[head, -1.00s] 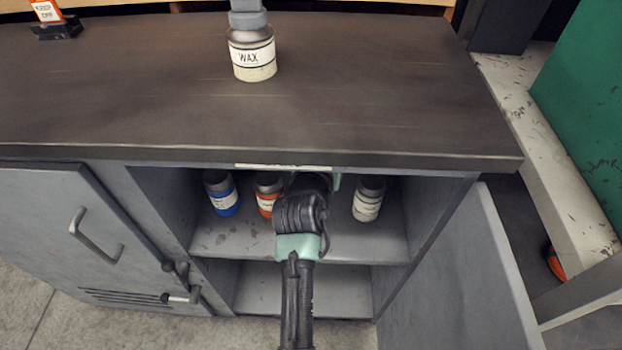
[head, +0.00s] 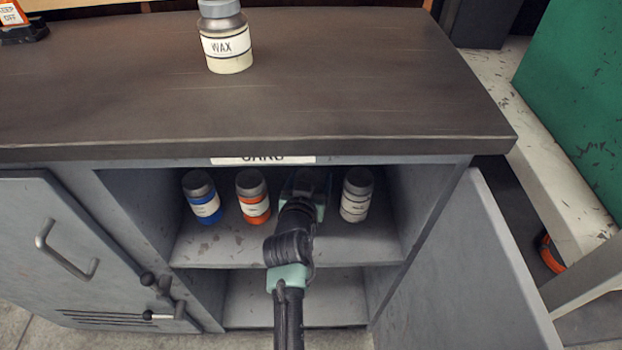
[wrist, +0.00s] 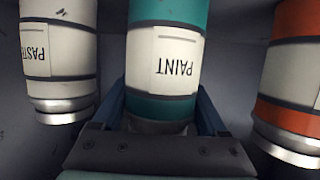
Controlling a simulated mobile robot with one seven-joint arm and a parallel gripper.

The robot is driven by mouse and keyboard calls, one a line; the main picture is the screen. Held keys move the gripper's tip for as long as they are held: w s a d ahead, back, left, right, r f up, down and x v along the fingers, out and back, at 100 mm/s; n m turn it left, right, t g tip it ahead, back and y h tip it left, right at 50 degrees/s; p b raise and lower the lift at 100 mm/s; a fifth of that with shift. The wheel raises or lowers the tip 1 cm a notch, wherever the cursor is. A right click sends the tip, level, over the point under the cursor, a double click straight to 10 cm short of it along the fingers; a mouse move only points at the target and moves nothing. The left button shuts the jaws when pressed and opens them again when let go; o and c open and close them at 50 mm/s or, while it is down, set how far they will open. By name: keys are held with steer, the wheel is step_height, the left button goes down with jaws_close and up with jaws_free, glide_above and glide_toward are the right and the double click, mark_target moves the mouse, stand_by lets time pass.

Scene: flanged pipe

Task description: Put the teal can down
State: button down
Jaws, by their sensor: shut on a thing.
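The teal can (wrist: 165,60), labelled PAINT, is between the fingers of my gripper (wrist: 163,112) in the wrist view. My gripper is shut on it. In the head view my gripper (head: 307,185) is inside the upper compartment of the open cupboard, between the orange-banded can (head: 252,197) and the white can (head: 356,195). My arm hides the teal can there. The teal can stands in line with its neighbours in the wrist view. I cannot tell whether its base touches the shelf (head: 230,248).
A blue can (head: 202,197) stands on the shelf at the left. In the wrist view the PASTE can (wrist: 58,60) and the orange can (wrist: 292,80) flank my gripper, with gaps. The open door (head: 465,265) is at the right. A WAX can (head: 226,45) stands on the worktop.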

jaws_free()
steer(key=shift+f, duration=0.1)
steer(key=shift+r, duration=0.25)
steer(key=p+v, duration=0.3)
steer(key=v, duration=0.9)
steer(key=shift+f, duration=0.1)
